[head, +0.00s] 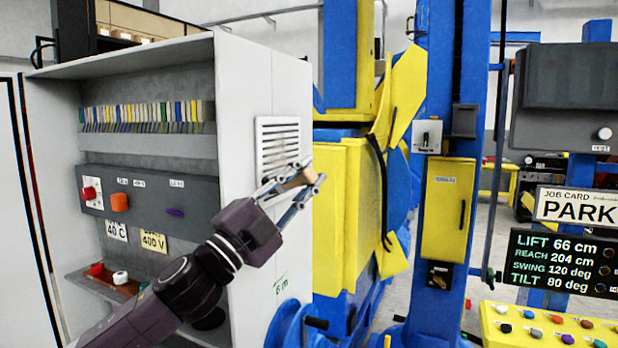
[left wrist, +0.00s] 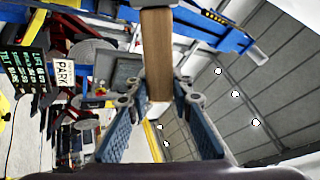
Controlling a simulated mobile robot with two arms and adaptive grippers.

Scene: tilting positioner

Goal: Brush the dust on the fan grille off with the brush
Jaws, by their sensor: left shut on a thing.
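The fan grille (head: 278,140) is a white slatted panel on the right side wall of the open cabinet (head: 290,80). I cannot make out dust on it. My left gripper (head: 296,183) is shut on the brush (head: 298,180), just in front of the grille's lower right part. The brush's tan wooden handle (left wrist: 157,55) shows between the blue-grey fingers (left wrist: 160,115) in the left wrist view. Its bristles are not clearly visible, and I cannot tell whether it touches the grille. The gripper and brush cover the grille's lower edge. My right gripper is not in view.
The cabinet's open front holds a row of coloured terminals (head: 150,115) and a grey switch panel (head: 150,198). A yellow and blue machine (head: 340,220) stands close right of the cabinet. A job card (head: 575,206) and readout panel (head: 560,262) are at the far right.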

